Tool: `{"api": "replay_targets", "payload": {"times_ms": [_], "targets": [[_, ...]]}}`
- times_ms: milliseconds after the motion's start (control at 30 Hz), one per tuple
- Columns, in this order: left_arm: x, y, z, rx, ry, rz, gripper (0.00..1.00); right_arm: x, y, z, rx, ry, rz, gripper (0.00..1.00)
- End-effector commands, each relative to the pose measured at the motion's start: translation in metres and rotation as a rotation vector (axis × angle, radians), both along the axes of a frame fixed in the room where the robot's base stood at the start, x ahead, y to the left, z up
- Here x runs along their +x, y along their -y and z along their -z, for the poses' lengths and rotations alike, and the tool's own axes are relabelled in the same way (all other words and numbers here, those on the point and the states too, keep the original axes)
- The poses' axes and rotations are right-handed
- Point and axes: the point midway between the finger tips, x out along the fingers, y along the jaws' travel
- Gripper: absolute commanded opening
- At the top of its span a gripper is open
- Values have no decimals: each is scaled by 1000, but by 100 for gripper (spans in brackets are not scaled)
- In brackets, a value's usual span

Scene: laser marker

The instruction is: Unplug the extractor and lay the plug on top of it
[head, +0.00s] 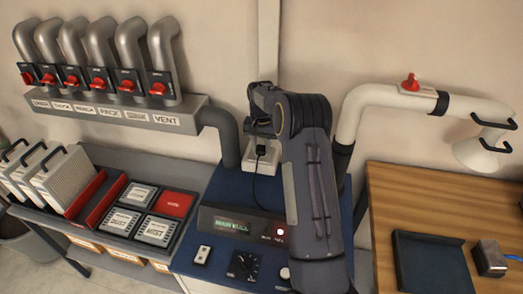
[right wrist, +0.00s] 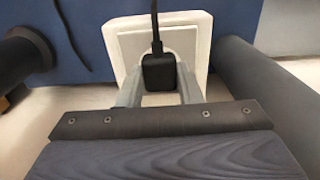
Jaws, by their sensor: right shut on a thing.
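The black plug (head: 261,150) sits at the white wall socket (head: 258,166) behind the extractor, with its cord running down. In the right wrist view the plug (right wrist: 159,72) is in front of the socket plate (right wrist: 192,38), and I cannot tell whether it is fully seated. My right gripper (right wrist: 158,85) is shut on the plug, one finger on each side. In the head view my right arm reaches over the extractor and hides part of it. The extractor (head: 228,195) is a blue box with a green display, a dial and a red button. My left gripper is out of view.
A grey duct (head: 223,135) runs down left of the socket, and a white extraction arm (head: 380,97) stands at right. A shelf with trays and labelled tiles (head: 155,230) is at left. A wooden table (head: 385,210) with a dark tray (head: 432,265) is at right.

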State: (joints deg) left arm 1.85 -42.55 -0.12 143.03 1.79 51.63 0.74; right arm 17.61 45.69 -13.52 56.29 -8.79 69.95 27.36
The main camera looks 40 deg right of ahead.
Motion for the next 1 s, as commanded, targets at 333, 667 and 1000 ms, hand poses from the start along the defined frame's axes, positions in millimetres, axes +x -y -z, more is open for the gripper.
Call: {"api": "replay_targets", "payload": {"times_ms": [333, 667, 1000], "targets": [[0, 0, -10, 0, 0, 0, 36, 0, 0, -13, -1, 1, 0, 0], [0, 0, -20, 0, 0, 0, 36, 0, 0, -26, -1, 1, 0, 0], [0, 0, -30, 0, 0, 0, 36, 0, 0, -40, 0, 1, 0, 0]]}}
